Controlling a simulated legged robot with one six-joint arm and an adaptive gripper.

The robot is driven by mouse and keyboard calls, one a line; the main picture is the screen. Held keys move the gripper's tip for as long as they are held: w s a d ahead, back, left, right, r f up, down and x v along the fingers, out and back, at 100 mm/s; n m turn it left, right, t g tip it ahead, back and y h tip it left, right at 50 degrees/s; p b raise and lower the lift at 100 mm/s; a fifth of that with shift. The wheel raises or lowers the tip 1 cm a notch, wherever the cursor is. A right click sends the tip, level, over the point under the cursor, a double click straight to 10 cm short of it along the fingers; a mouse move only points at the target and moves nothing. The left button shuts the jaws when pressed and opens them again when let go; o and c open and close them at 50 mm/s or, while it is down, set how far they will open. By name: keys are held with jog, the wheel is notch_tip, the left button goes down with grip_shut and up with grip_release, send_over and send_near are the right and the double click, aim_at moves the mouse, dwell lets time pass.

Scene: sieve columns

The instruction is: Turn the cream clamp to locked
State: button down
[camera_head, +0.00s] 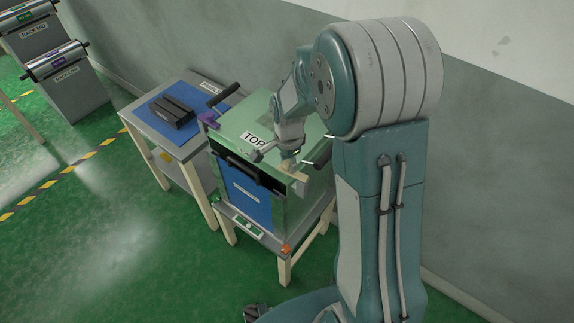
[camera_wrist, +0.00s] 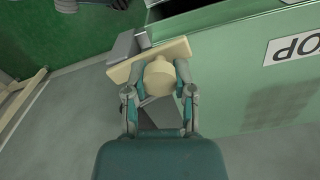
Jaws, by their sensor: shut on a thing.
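The cream clamp (camera_wrist: 157,75) shows in the wrist view as a round knob on a flat cream bar (camera_wrist: 125,71). It sits by the corner of the green cabinet (camera_wrist: 234,96), next to a grey bracket. My gripper (camera_wrist: 158,82) has a finger on each side of the round knob and is shut on it. In the head view the clamp (camera_head: 300,187) is a small cream piece at the cabinet's front right top corner, partly hidden by my gripper (camera_head: 289,166). I cannot read any locked or unlocked mark.
A side table (camera_head: 143,120) with a blue mat and black parts stands left. Green floor (camera_head: 110,230) is clear in front.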

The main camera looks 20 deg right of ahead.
jog(key=shift+w+d+f+m, duration=0.1)
jog(key=shift+d+m, duration=0.1)
jog(key=shift+m, duration=0.6)
jog(key=shift+c, duration=2.2)
grip_release()
jog(key=shift+w, duration=0.1)
notch_tip(320, 180, up, 12)
jog(key=shift+w+a, duration=0.1)
